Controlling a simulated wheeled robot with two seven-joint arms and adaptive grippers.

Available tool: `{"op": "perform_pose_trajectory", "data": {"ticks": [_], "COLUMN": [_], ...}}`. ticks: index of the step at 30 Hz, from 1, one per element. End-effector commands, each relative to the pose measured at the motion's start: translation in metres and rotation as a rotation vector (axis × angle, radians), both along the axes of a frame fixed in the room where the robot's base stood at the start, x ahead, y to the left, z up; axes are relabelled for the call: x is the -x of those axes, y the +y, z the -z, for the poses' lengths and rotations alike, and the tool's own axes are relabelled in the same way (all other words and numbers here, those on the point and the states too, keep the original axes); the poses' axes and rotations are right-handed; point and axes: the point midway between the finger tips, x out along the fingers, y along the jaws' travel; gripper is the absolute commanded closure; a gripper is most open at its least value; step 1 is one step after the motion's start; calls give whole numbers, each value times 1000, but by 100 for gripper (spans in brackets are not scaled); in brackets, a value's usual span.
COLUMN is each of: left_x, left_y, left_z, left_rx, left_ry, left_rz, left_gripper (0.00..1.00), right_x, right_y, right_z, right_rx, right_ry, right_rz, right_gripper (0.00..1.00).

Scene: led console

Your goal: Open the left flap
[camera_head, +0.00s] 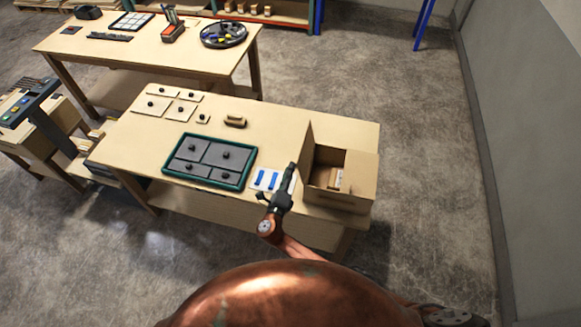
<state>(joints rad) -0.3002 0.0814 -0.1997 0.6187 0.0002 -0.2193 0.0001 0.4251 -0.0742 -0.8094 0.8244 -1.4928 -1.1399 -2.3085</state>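An open cardboard box (362,182) stands at the right end of the near table, with light-coloured items inside. A cardboard panel at its left, which looks like the left flap (306,147), stands up steeply above the rim. My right gripper (291,174) is just left of the box, its fingers pointing away from me towards the lower part of that panel. I cannot tell whether they touch it. The view does not clearly show the finger gap. My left gripper is not in view.
A white pad with blue strips (267,180) lies beside the gripper. Left of it is a green-framed tray with grey knobbed panels (249,173). Small knobbed plates (152,104) and a wooden block (235,121) lie behind. Another table (130,60) stands farther back.

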Motion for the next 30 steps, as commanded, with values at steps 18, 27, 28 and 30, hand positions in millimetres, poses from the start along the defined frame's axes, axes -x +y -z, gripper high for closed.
{"op": "perform_pose_trajectory", "data": {"ticks": [18,27,28,30], "left_x": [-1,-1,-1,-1], "left_y": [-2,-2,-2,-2], "left_z": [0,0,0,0], "left_rx": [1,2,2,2], "left_ry": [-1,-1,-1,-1], "left_rz": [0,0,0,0], "left_gripper": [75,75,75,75], "right_x": [91,92,92,92], "right_y": [29,29,29,29], "right_z": [2,1,1,1], "right_rx": [0,0,0,0], "right_ry": [3,2,2,2], "right_rz": [0,0,0,0], "right_gripper": [77,77,77,77]}}
